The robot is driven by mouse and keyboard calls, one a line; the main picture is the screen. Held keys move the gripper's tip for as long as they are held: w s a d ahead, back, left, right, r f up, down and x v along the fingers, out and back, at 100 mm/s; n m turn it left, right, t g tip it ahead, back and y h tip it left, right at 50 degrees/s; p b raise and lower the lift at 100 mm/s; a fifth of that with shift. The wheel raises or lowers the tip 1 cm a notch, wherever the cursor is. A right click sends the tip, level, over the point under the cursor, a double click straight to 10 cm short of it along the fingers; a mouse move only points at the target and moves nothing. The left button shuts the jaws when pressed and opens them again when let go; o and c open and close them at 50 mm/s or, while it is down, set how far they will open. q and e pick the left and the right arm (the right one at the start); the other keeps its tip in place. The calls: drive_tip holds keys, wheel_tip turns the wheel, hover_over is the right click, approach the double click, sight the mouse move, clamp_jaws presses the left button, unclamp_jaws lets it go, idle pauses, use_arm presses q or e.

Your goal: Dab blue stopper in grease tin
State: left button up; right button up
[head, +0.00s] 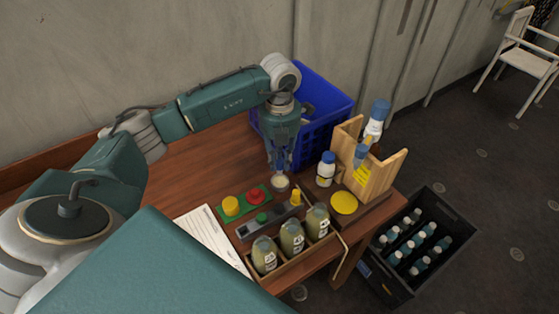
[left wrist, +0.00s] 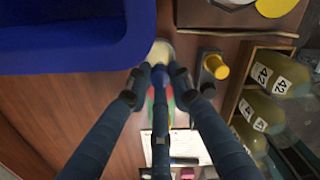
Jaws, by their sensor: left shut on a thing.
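My left gripper (head: 281,164) points down over the table, its fingers shut on the blue stopper. In the left wrist view the stopper (left wrist: 159,73) shows between the fingertips; the fingers hide much of it. The grease tin, a small round tin with a pale cream top (head: 281,184), stands on the table right below the fingertips. It also shows just past the stopper in the left wrist view (left wrist: 161,51). I cannot tell whether the stopper touches the grease. My right gripper is not in view.
A grey rack (head: 246,232) holds a yellow and a green stopper. A green plate with yellow and red knobs (head: 254,190) lies left of the tin. Filled bottles (head: 292,237) stand in front, a wooden stand (head: 381,183) right, a blue crate (head: 335,98) behind.

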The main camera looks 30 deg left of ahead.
use_arm(q)
drive_tip(key=shift+r+p, duration=0.75)
drive_tip(key=shift+r, duration=0.6)
